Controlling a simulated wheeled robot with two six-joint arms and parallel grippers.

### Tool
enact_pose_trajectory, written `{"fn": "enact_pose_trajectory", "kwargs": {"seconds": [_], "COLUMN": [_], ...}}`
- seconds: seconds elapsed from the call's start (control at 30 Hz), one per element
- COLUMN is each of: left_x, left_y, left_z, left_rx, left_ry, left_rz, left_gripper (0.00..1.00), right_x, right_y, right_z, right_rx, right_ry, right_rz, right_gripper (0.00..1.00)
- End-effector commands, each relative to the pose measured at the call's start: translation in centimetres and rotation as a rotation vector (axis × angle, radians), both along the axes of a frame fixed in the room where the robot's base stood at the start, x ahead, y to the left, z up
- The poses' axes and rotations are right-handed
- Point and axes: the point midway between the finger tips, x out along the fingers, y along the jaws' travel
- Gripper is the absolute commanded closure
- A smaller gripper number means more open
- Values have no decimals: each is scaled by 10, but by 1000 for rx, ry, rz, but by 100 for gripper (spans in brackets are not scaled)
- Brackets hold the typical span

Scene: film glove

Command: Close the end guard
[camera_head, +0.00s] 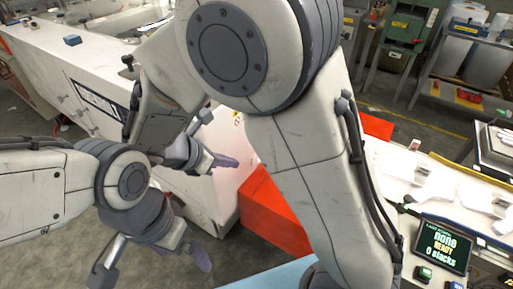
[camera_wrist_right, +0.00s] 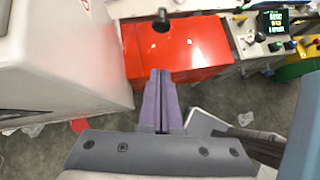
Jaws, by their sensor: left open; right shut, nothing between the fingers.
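The end guard appears to be the red panel (camera_wrist_right: 190,55), a glossy panel with a dark knob (camera_wrist_right: 162,24) near its far edge in the right wrist view. It sits between a white machine body and a control bench. In the head view its red surface (camera_head: 268,212) is partly hidden behind my right arm. I cannot tell how far it is open. My right gripper (camera_wrist_right: 160,74) is shut and empty, its purple fingers pointing toward the panel; contact is not clear. It also shows in the head view (camera_head: 232,161). My left gripper (camera_head: 150,275) is open and empty, low over the floor.
The white machine (camera_head: 50,55) stands at the left, close to my right gripper. A green machine (camera_head: 408,25) stands at the back. Grey floor lies under my left gripper.

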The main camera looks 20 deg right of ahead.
Motion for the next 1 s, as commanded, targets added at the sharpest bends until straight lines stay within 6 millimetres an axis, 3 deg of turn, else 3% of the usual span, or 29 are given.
{"fn": "enact_pose_trajectory", "kwargs": {"seconds": [0.17, 0.57, 0.8, 1.0], "left_x": [0, 0, 0, 0], "left_y": [0, 0, 0, 0], "left_z": [2, 7, 18, 19], "left_rx": [0, 0, 0, 0], "left_ry": [0, 0, 0, 0], "left_rz": [0, 0, 0, 0], "left_gripper": [2, 2, 2, 2], "right_x": [8, 31, 45, 48], "right_y": [-11, -65, -93, -99], "right_z": [-12, -72, -69, -70], "right_rx": [-19, -15, -12, -11], "right_ry": [7, 9, 5, 3], "right_rz": [16, 13, 13, 15], "right_gripper": [100, 100, 100, 100]}}
